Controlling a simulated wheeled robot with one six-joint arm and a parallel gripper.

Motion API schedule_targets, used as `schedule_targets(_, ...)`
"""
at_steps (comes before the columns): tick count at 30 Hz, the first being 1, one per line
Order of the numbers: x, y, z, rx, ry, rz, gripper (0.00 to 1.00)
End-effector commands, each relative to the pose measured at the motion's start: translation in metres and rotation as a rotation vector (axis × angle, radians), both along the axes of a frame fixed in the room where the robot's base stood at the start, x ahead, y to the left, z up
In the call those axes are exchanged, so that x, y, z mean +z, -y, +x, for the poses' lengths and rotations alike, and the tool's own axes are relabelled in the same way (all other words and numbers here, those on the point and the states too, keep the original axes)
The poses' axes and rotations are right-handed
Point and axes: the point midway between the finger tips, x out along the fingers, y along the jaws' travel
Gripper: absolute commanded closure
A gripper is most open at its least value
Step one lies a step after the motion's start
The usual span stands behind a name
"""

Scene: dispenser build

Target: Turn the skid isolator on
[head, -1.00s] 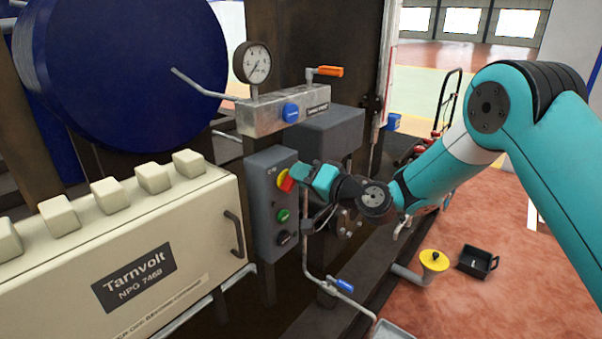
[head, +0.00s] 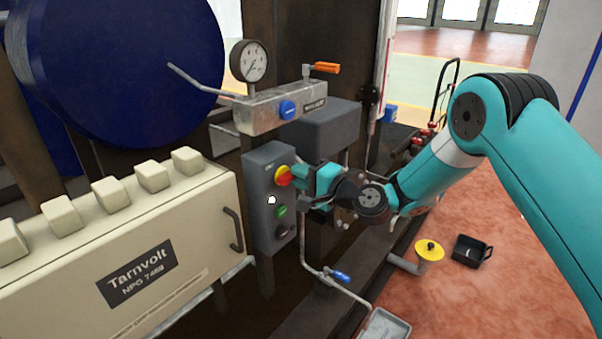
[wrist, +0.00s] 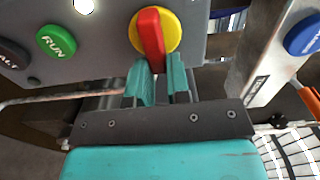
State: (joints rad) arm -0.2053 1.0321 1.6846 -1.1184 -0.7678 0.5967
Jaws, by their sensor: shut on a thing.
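The skid isolator is a red handle (head: 284,180) on a yellow disc (head: 279,170), near the top of the grey control box (head: 262,215). In the wrist view the red handle (wrist: 151,35) crosses the yellow disc (wrist: 173,30), its near end reaching down to the fingers. My gripper (wrist: 160,70) is shut on that handle end; the exact contact is partly hidden by the fingers. My gripper also shows in the head view (head: 302,178), at the right of the box. A white lamp (head: 271,200) glows on the box below the isolator.
The green RUN button (wrist: 57,41) and a dark button (head: 282,230) sit lower on the box. A metal block with a blue knob (head: 288,109) and pressure gauge (head: 249,61) is just above. The beige Tarnvolt cabinet (head: 130,240) stands left.

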Motion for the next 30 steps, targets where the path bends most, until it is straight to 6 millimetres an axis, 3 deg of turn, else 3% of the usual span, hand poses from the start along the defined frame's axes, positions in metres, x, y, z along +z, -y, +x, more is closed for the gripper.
schedule_targets(14, -0.001, 0.0015, 0.0009, -0.004, -0.011, 0.009, 1.0)
schedule_targets(15, -0.001, 0.0015, 0.0009, -0.004, -0.011, 0.009, 0.79)
schedule_targets(18, -0.0009, 0.0012, 0.0007, -0.003, -0.012, 0.008, 0.57)
schedule_targets(30, -0.0017, 0.008, -0.0044, -0.003, -0.012, 0.007, 0.57)
